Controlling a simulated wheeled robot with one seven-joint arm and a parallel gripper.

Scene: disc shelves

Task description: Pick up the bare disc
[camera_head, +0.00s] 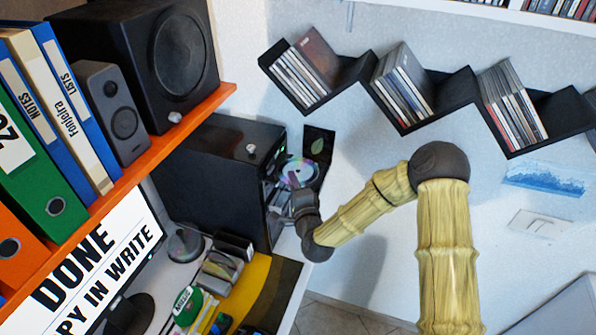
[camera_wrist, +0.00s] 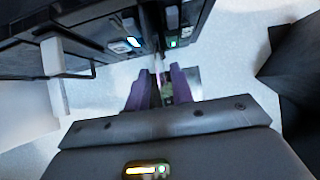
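The bare disc (camera_head: 297,172) is shiny and rainbow-coloured. It shows in the head view at the front of the black computer tower (camera_head: 222,175), by its drive slots. My gripper (camera_head: 294,184) reaches up to it from below, and its fingertips overlap the disc in the picture. In the wrist view the two purple fingers of my gripper (camera_wrist: 163,80) stand close together with a narrow gap between them. A thin pale pink strip shows near the fingertips, possibly the disc's edge. I cannot tell whether the fingers touch the disc.
A black case with a green leaf (camera_head: 318,147) stands just right of the disc. Another disc (camera_head: 185,244) lies on the desk beside other small items. An orange shelf (camera_head: 150,160) with binders and speakers is at left. Black zigzag shelves (camera_head: 352,72) hold cases on the wall.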

